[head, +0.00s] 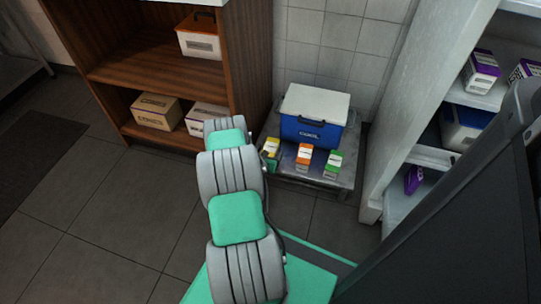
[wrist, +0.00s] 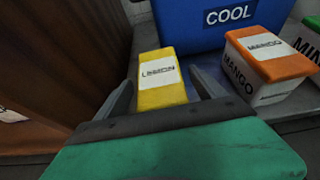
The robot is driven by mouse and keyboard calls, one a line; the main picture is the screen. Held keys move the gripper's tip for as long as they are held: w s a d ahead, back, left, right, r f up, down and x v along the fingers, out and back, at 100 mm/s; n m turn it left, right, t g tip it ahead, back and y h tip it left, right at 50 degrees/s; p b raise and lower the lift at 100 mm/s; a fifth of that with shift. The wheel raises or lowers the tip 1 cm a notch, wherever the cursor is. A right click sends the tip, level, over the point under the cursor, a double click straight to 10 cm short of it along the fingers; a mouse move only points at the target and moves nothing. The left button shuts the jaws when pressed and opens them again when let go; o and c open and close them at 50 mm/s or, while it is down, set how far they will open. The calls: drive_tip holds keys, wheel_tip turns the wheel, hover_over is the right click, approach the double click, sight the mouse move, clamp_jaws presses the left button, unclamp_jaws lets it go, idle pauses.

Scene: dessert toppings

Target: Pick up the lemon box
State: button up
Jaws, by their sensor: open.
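The lemon box is a small yellow box with a white label. In the wrist view the lemon box (wrist: 161,82) lies straight ahead, between the two fingers of my gripper (wrist: 165,95). My gripper is open, with one finger on each side of the box; I cannot tell whether either touches it. In the head view the lemon box (head: 271,146) stands at the left front of a low metal platform (head: 345,172), partly hidden by my arm.
An orange mango box (head: 304,156) and a green-topped mint box (head: 333,163) stand to the right of the lemon box. A blue cooler (head: 315,130) is close behind. A wooden shelf (head: 240,70) rises on the left, and a pale shelf unit (head: 400,100) on the right.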

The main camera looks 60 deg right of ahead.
drive_tip(key=shift+x, duration=1)
clamp_jaws()
